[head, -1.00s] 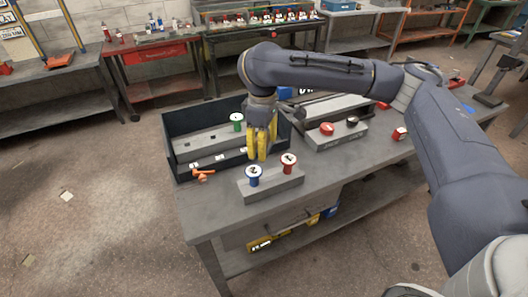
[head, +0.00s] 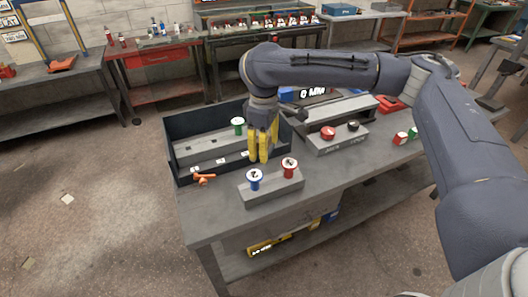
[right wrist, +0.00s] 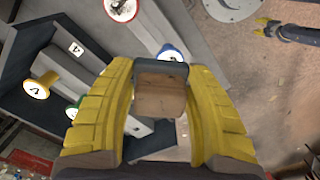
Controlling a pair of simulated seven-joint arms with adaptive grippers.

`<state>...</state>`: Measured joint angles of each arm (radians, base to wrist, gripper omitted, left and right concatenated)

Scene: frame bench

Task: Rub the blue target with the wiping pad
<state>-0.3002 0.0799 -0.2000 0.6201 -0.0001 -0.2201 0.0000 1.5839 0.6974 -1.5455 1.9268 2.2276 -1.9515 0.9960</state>
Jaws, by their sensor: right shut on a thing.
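A blue target (head: 254,180) with a white marked top stands upright on a grey block at the bench's near side. It is partly hidden in the right wrist view (right wrist: 172,50). My right gripper (head: 263,157) has yellow fingers and hangs just behind the blue target, apart from it. In the right wrist view the fingers are shut on the wiping pad (right wrist: 160,92), a brown block with a grey edge. The pad cannot be made out in the head view. My left gripper (right wrist: 266,27) shows small and open in the right wrist view, far from the target.
A red-rimmed target (head: 289,167) stands beside the blue one on the same block (head: 270,193). A dark open tray (head: 178,170) with a green piece (head: 238,125) is behind left. An orange piece (head: 204,179) lies at its front. Another block (head: 337,142) stands right.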

